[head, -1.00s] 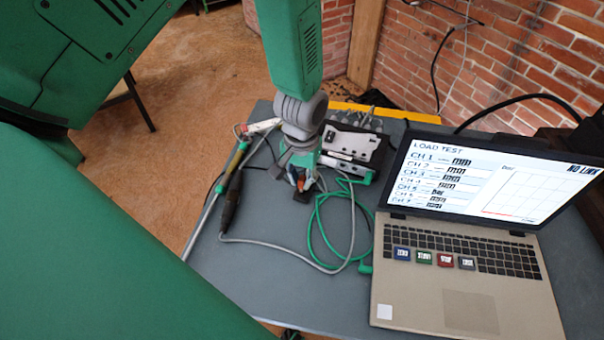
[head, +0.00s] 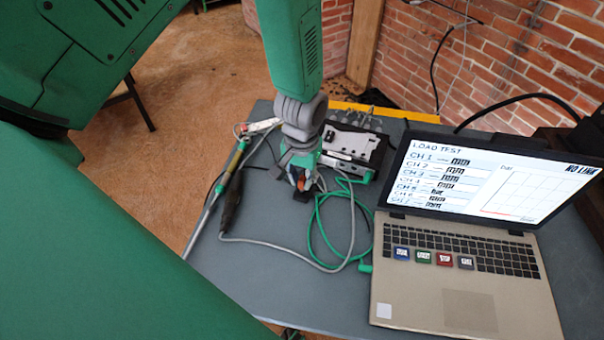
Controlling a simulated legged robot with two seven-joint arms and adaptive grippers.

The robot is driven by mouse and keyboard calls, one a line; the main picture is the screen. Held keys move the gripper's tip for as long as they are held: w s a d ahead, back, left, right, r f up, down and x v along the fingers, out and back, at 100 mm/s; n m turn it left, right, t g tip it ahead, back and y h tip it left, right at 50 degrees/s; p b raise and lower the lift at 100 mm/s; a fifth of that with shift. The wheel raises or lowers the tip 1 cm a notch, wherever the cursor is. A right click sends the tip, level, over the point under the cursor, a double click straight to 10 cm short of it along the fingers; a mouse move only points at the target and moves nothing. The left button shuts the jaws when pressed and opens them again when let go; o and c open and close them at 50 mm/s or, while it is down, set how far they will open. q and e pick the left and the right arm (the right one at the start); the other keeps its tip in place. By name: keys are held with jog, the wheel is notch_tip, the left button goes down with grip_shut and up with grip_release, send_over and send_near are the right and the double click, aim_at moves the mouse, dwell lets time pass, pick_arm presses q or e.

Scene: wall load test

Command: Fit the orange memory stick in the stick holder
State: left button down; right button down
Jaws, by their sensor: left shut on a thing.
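My left gripper (head: 301,180) points down over the table, left of the laptop. It is shut on the orange memory stick (head: 300,184), of which only a small orange patch shows between the fingers. A small dark block (head: 302,196), which looks like the stick holder, sits right under the fingertips. The gripper hides part of it, and I cannot tell whether the stick touches it or is inside it. My right gripper is not in view.
An open laptop (head: 467,312) showing a load test screen stands on the right of the grey table (head: 290,290). A grey and black device (head: 352,144) is behind the gripper. Green cable (head: 314,236), grey cable and a dark-handled probe (head: 231,203) lie around it. A brick wall is behind.

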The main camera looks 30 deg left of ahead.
pick_arm(q)
jog(key=shift+f, duration=0.75)
dwell(0.8)
jog(key=c, duration=1.4)
grip_release()
jog(key=c, duration=0.3)
jog(key=shift+c, duration=0.2)
jog(key=shift+r, duration=0.15)
jog(key=shift+r+p, duration=3.15)
jog(key=shift+r, duration=0.25)
